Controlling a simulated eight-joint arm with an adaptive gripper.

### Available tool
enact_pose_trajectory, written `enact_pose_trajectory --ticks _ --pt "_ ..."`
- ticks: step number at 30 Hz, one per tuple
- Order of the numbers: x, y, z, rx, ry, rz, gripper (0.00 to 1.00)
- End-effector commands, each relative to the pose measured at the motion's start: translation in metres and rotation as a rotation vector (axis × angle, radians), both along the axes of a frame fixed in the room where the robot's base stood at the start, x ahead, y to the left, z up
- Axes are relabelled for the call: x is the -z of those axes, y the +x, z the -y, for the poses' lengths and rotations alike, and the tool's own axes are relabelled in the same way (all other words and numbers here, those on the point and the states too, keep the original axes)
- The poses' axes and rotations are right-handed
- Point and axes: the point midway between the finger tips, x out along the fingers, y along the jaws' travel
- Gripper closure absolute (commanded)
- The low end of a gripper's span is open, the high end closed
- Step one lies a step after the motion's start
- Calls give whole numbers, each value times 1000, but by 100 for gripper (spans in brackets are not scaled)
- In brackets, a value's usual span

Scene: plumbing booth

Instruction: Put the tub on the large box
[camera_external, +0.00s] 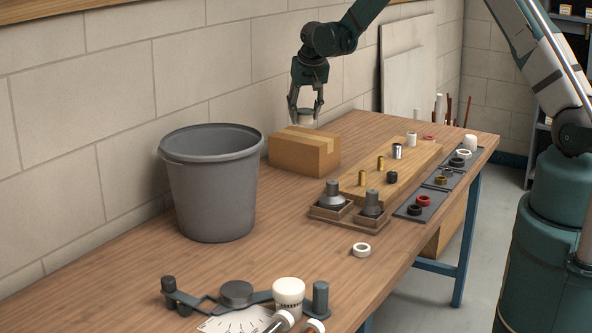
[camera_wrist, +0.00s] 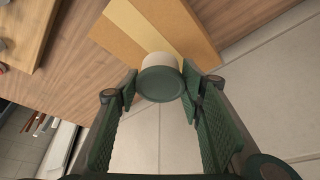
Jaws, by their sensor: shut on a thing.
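The tub (camera_external: 306,118) is small and whitish. In the wrist view its pale side and dark green round end (camera_wrist: 160,84) show between the fingers. My gripper (camera_external: 306,107) points down and is shut on the tub; its fingers (camera_wrist: 160,88) stand on both sides of it. The large box (camera_external: 298,152) is brown cardboard with a paler tape strip, on the table by the wall. It also shows in the wrist view (camera_wrist: 118,28). The tub is over the box's top; I cannot tell whether it touches.
A grey bucket (camera_external: 211,185) stands left of the box. A wooden board (camera_external: 376,190) with small fittings lies right of it. Dark trays (camera_external: 421,203) hold rings along the edge. A white container (camera_external: 289,294) and dark tools stand in front.

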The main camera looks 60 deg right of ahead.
Motion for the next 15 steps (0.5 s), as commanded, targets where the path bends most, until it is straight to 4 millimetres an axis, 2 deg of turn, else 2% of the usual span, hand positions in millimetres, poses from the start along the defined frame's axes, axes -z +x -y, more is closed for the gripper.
enact_pose_trajectory --ticks 15 --pt "9 0 0 0 0 0 75"
